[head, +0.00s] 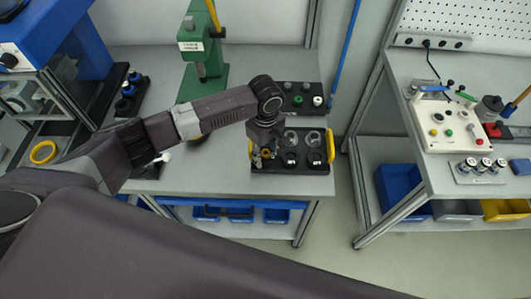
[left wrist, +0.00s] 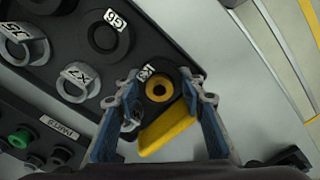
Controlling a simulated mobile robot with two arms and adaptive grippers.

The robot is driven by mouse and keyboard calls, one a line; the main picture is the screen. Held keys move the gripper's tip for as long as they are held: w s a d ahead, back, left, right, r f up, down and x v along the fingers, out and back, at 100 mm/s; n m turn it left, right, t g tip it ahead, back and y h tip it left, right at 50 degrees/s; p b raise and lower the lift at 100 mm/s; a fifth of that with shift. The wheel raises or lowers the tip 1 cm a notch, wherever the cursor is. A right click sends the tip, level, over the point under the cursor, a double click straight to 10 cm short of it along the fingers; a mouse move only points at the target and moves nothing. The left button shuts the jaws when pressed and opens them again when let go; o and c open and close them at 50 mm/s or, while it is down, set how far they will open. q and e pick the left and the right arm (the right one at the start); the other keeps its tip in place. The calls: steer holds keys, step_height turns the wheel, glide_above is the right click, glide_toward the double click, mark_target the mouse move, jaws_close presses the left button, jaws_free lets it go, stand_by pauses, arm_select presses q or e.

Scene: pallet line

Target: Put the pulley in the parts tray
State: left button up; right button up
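A dark round part with a yellow centre (left wrist: 158,89), perhaps the pulley, sits by a label at a corner of the black pallet (left wrist: 82,45). My left gripper (left wrist: 163,95) is over it, its blue-padded fingers apart on either side. I cannot tell whether they touch it. In the head view my left gripper (head: 264,153) hangs over the left side of the pallet (head: 290,168) and hides that part of it. The dark parts tray (head: 317,90) lies behind the pallet with small green and white pieces; its PARTS label shows in the left wrist view (left wrist: 60,130). My right gripper is not in view.
Yellow handles (head: 330,146) stand at the pallet's sides; one is close to my left fingers (left wrist: 165,131). A green press (head: 205,75) stands behind my arm. A second bench (head: 405,70) with a control box (head: 447,125) is at right, across a floor gap.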

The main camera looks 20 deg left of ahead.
arm_select(q)
steer(key=shift+o, duration=0.9)
steer(key=shift+r, duration=0.25)
step_height(320, 180, up, 12)
steer(key=b, duration=0.1)
steer(key=shift+b, duration=0.35)
steer(key=shift+f, duration=0.1)
